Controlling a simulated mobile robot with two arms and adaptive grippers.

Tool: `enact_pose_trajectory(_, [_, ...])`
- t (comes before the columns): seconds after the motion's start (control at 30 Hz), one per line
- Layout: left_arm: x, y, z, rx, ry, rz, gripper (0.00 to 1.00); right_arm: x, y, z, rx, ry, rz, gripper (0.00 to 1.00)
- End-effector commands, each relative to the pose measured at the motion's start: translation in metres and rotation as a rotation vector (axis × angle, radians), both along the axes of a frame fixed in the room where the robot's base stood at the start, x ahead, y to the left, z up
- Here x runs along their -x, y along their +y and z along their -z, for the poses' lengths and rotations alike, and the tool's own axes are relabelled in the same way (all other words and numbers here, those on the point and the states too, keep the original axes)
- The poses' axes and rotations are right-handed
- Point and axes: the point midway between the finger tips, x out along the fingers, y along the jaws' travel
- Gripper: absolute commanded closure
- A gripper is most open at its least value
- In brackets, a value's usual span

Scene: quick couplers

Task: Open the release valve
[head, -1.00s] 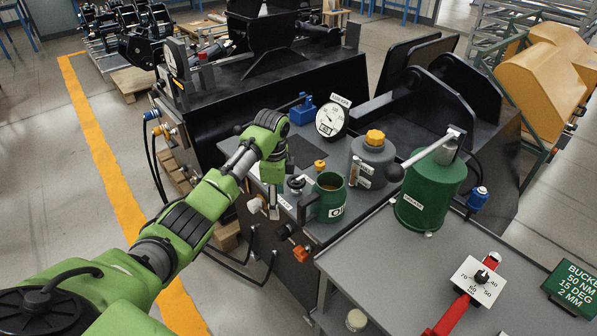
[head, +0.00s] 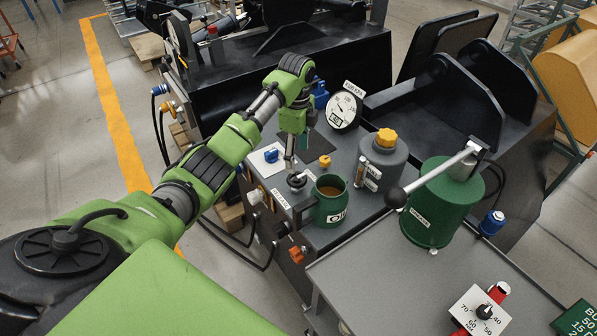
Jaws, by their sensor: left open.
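The release valve is a dark round knob (head: 296,182) on the grey bench top, beside a small white label (head: 280,199) that seems to read RELEASE. My left gripper (head: 290,170) points down right above the knob, with its fingers close to it. The gripper is open. It partly hides the top of the knob, and I cannot tell whether the fingers touch it. My right gripper is not in view.
A green oil mug (head: 331,210) stands close at the right of the knob. A blue knob on a white plate (head: 268,160), a yellow cap (head: 325,161), a gauge (head: 344,110), a grey reservoir (head: 381,160) and a green grease drum (head: 435,215) stand nearby.

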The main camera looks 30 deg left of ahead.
Motion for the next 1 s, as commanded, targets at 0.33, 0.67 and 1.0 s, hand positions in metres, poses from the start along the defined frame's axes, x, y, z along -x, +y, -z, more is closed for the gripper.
enact_pose_trajectory(0.33, [0.001,-0.001,0.069,0.001,0.003,0.001,0.38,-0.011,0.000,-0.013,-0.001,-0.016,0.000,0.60])
enact_pose_trajectory(0.67, [0.000,0.000,0.090,-0.001,-0.001,0.001,0.38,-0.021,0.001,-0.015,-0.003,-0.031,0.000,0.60])
enact_pose_trajectory(1.0, [0.000,0.000,0.090,-0.001,-0.001,0.001,0.75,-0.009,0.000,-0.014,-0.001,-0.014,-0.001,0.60])
